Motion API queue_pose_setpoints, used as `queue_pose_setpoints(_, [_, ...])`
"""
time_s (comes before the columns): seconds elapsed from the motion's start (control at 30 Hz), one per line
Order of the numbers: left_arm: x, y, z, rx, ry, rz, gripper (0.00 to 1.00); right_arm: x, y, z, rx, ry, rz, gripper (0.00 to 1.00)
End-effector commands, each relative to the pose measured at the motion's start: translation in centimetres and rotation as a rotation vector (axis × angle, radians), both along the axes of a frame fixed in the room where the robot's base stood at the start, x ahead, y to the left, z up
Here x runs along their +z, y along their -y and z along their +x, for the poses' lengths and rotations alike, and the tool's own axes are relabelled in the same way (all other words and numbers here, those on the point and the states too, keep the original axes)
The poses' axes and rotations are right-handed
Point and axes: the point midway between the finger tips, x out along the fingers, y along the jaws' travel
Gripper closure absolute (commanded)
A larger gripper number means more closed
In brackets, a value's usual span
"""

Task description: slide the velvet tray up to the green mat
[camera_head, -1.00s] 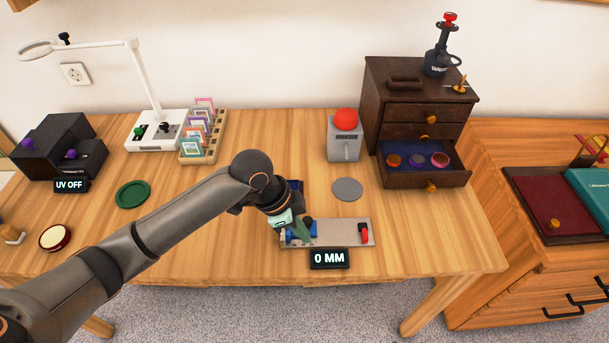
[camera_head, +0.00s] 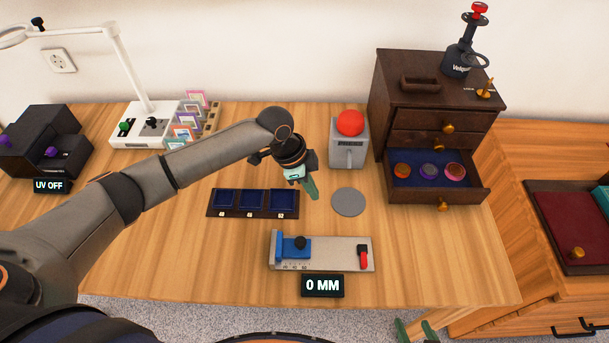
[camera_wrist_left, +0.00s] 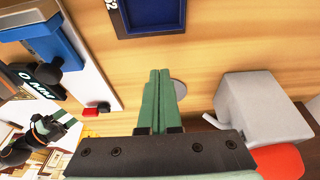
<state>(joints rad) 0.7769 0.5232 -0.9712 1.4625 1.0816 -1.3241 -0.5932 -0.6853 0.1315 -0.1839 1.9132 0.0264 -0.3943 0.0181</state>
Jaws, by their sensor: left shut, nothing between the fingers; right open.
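The velvet tray (camera_head: 232,213) is a dark brown strip with three blue compartments, flat on the table at centre left. One end of it shows at the top of the left wrist view (camera_wrist_left: 152,34). My left gripper (camera_head: 313,194) is shut and empty, just right of the tray's right end and apart from it. Its closed green fingers (camera_wrist_left: 160,76) show in the left wrist view. My right gripper (camera_head: 417,331) is open at the bottom edge, in front of the table. The green mat is not visible now; my left arm covers that part of the table.
A grey disc (camera_head: 348,202) lies right of my left gripper. A measuring gauge (camera_head: 330,256) with a "0 MM" display (camera_head: 322,286) stands in front. Behind are a grey box with a red button (camera_head: 350,122), a card rack (camera_head: 211,119) and a drawer cabinet with an open drawer (camera_head: 434,190).

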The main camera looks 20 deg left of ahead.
Motion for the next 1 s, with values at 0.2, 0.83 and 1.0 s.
queue_pose_setpoints(0.2, [-1.9,-1.3,-0.3,0.003,0.0,0.003,1.0,0.5,0.0,0.2,0.0,0.004,0.0,0.39])
queue_pose_setpoints(0.83, [-1.9,-3.3,-0.9,0.0,0.001,0.0,1.0,0.9,0.0,0.3,0.0,0.007,0.001,0.39])
queue_pose_setpoints(1.0, [-1.9,-5.8,-0.9,0.006,-0.003,0.004,1.0,1.5,0.0,0.4,0.0,0.009,0.001,0.39])
